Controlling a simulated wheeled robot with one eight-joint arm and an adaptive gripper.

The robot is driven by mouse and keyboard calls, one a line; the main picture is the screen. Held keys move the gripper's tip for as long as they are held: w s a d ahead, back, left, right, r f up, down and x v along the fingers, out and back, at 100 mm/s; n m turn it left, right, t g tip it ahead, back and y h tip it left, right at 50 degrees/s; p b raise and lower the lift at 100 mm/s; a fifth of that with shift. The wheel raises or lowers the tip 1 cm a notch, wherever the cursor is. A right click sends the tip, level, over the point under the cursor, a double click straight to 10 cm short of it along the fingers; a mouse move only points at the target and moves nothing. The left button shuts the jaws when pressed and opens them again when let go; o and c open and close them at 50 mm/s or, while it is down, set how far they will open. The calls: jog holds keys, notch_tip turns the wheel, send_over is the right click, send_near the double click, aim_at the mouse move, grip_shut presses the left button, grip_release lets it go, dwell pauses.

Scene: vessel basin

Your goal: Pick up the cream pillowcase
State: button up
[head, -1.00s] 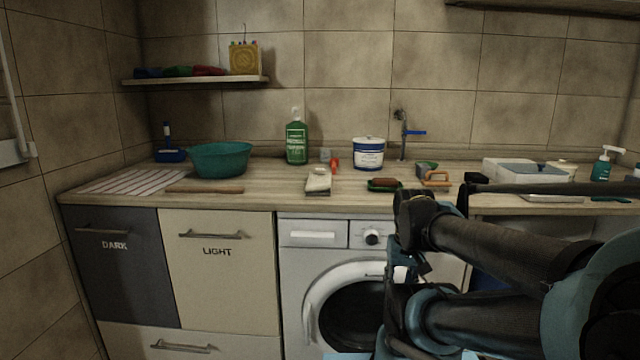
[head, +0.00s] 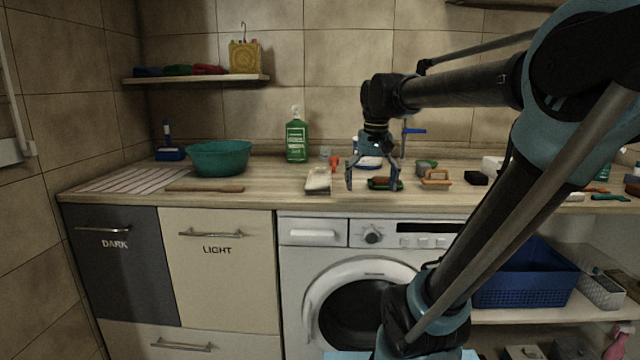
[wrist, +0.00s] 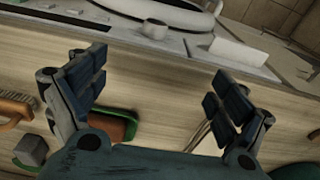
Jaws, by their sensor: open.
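The folded cream cloth (head: 318,179), which looks like the pillowcase, lies on the counter above the washing machine, with a darker strip along its front edge. My gripper (head: 374,182) points down over the counter just right of the cloth, apart from it. Its fingers are spread and nothing is between them. In the wrist view my gripper (wrist: 155,78) is also open, over bare wood and the counter's front edge. A pale patch beside the right finger there may be the cloth; the finger and palm hide most of it.
An orange-handled brush (head: 436,179) and a black block (head: 476,178) lie further right. A white tub (head: 369,163) stands behind. A wooden stick (head: 205,188) and teal basin (head: 219,157) are left.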

jog(key=w+a+r, duration=0.7)
jog(key=w+r, duration=0.2)
jog(key=g, duration=0.1)
send_near(320, 174)
jog(key=f, duration=1)
jog(key=shift+w+a+f, duration=0.1)
jog(key=shift+w+a, duration=0.05)
jog(key=shift+w, duration=0.1)
jog(key=c, duration=1.3)
